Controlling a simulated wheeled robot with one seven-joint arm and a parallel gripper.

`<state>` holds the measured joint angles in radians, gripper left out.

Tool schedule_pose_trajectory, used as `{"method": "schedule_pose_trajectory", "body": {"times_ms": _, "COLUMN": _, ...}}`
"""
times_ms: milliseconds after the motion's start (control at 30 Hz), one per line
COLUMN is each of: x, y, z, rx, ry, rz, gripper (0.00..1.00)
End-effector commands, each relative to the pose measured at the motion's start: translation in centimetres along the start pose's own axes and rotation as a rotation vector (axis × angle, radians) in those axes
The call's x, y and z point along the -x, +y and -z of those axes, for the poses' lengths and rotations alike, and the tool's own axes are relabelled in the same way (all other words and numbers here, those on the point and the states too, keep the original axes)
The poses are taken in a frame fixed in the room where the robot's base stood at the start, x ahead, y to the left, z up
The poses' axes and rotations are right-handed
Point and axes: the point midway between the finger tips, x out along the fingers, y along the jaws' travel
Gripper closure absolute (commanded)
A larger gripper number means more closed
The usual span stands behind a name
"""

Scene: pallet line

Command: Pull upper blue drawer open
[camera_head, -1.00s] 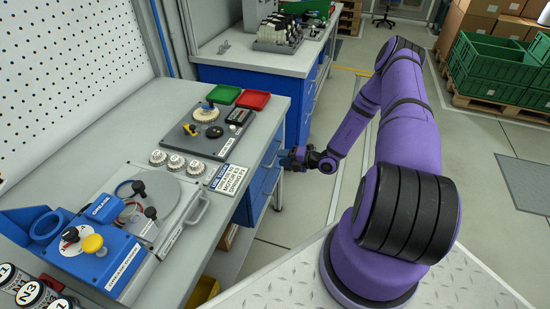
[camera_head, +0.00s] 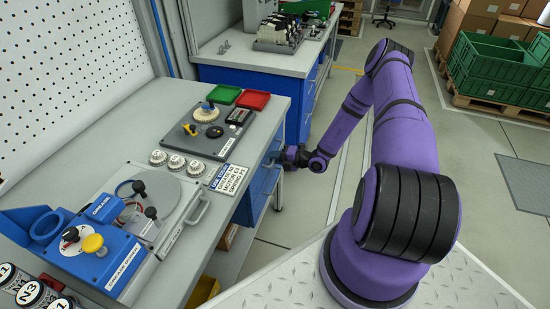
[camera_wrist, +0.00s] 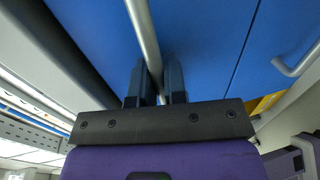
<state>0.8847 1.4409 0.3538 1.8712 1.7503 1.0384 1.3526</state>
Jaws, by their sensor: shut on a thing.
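The upper blue drawer front (camera_wrist: 205,35) fills the middle of the wrist view, with a straight grey bar handle (camera_wrist: 142,28) across it. My gripper (camera_wrist: 155,85) has its two dark fingers on either side of the handle, shut on it. In the head view my gripper (camera_head: 284,157) is at the bench's right side, against the blue drawer unit, and it hides part of the upper drawer. I see no clear gap that shows the drawer pulled out.
The lower drawer's handle (camera_wrist: 300,62) is at the right of the wrist view. The grey workbench top (camera_head: 120,135) overhangs the drawers and holds fixtures and trays. A second blue bench (camera_head: 262,63) stands behind.

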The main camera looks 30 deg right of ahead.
Motion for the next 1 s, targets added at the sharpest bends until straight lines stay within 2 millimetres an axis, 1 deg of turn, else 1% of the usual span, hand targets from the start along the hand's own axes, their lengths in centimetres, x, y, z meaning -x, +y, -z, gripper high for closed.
{"method": "schedule_pose_trajectory", "body": {"times_ms": 167, "x": 0.4, "y": -0.1, "z": 0.0, "rx": 0.0, "ry": -0.001, "rz": 0.001, "gripper": 1.0}}
{"method": "schedule_pose_trajectory", "body": {"times_ms": 267, "x": 1.1, "y": -0.3, "z": 0.0, "rx": 0.0, "ry": -0.001, "rz": 0.001, "gripper": 1.0}}
{"method": "schedule_pose_trajectory", "body": {"times_ms": 367, "x": 2.2, "y": -0.5, "z": -0.1, "rx": 0.0, "ry": -0.002, "rz": 0.001, "gripper": 1.0}}
{"method": "schedule_pose_trajectory", "body": {"times_ms": 567, "x": 5.5, "y": -1.2, "z": -0.1, "rx": -0.001, "ry": -0.003, "rz": 0.002, "gripper": 1.0}}
{"method": "schedule_pose_trajectory", "body": {"times_ms": 1000, "x": 13.7, "y": -2.9, "z": 0.0, "rx": 0.0, "ry": -0.002, "rz": 0.003, "gripper": 1.0}}
